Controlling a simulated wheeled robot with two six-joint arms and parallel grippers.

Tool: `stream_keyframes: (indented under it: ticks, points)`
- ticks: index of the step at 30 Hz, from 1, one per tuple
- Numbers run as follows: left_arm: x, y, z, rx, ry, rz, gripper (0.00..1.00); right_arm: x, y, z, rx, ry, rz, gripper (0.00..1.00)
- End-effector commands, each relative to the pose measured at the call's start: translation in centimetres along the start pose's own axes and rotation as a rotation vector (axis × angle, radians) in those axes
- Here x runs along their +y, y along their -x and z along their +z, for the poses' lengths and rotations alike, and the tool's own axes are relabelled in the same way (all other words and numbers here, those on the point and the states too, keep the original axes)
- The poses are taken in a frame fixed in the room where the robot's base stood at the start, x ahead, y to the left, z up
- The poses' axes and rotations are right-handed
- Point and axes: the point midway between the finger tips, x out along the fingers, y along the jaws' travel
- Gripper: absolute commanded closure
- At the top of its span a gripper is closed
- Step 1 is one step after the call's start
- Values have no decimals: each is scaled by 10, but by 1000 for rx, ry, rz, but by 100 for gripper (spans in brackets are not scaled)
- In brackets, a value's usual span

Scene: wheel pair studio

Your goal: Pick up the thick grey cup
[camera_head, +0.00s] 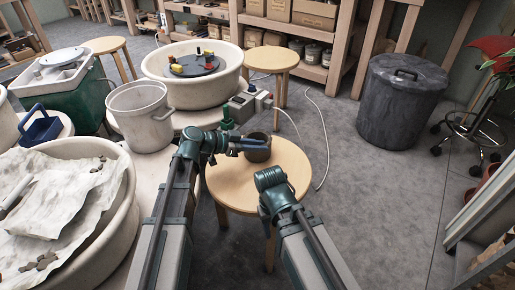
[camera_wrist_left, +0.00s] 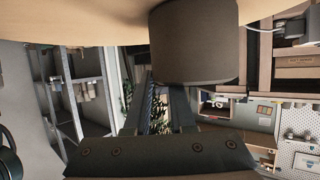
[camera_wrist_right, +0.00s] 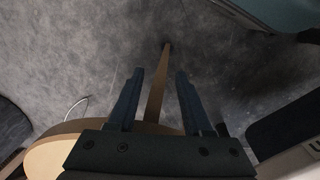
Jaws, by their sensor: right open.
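The thick grey cup (camera_head: 259,154) stands upright on the round wooden stool (camera_head: 232,190). My left gripper (camera_head: 252,143) is at the cup's rim, with its fingers partly overlapping the cup from the left. In the left wrist view, the cup (camera_wrist_left: 194,45) appears upside down, large and close to the fingertips, off to the right of their middle. The left fingers (camera_wrist_left: 162,90) stand apart with a gap between them; contact with the cup cannot be told. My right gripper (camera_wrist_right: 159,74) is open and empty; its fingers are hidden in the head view.
A white basin (camera_head: 222,90) with a wheel stands behind. A cloth-covered basin (camera_head: 118,205) fills the lower left. A dark bin (camera_head: 402,105) stands right; the floor between is mostly clear.

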Motion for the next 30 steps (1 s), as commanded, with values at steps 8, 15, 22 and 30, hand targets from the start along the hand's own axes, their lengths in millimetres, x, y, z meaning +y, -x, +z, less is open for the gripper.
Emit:
stream_keyframes:
  ticks: [8,15,22,30]
  points:
    - [0,0,0,-1,0,1,100,0,0,0,0,0,0,50]
    - [1,0,0,-2,-1,2,100,0,0,0,0,0,0,50]
    - [1,0,1,-2,-1,2,100,0,0,0,0,0,0,50]
    - [1,0,1,-2,-1,2,100,0,0,0,0,0,0,50]
